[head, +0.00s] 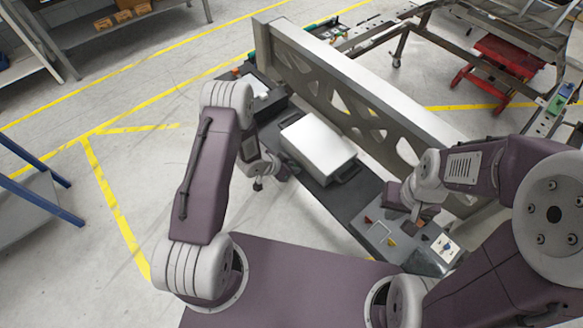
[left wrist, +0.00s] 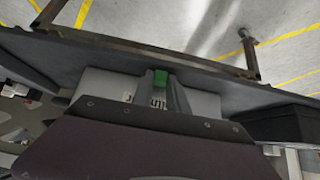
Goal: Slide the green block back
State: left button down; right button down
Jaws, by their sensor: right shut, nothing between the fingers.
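The green block (left wrist: 160,77) is small and shows in the left wrist view, at the upper end of a narrow grey guide (left wrist: 178,96) on a light grey housing (left wrist: 95,82). I cannot pick this block out in the head view. My left gripper (head: 284,170) hangs low beside the dark bench, left of a light box; its fingers are too small and shadowed to judge. The purple wrist cover hides the lower part of the housing in the left wrist view. My right gripper (head: 413,217) is shut and empty above the bench's near right end.
The silver box (head: 318,147) lies mid-bench. A tall grey perforated beam (head: 345,85) runs along the bench's far side. A panel with small coloured parts (head: 385,240) is near my right gripper. Open floor with yellow lines lies to the left.

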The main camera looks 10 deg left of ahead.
pick_arm(q)
jog(key=shift+s+a, duration=0.5)
jog(key=shift+s, duration=0.15)
dwell(0.4)
jog(key=c, duration=1.2)
grip_release()
jog(key=shift+c, duration=0.2)
jog(key=p+v, duration=0.4)
jog(key=v, duration=0.1)
jog(key=shift+s+a+r, duration=0.1)
jog(key=shift+s+a, duration=0.15)
jog(key=shift+d, duration=0.1)
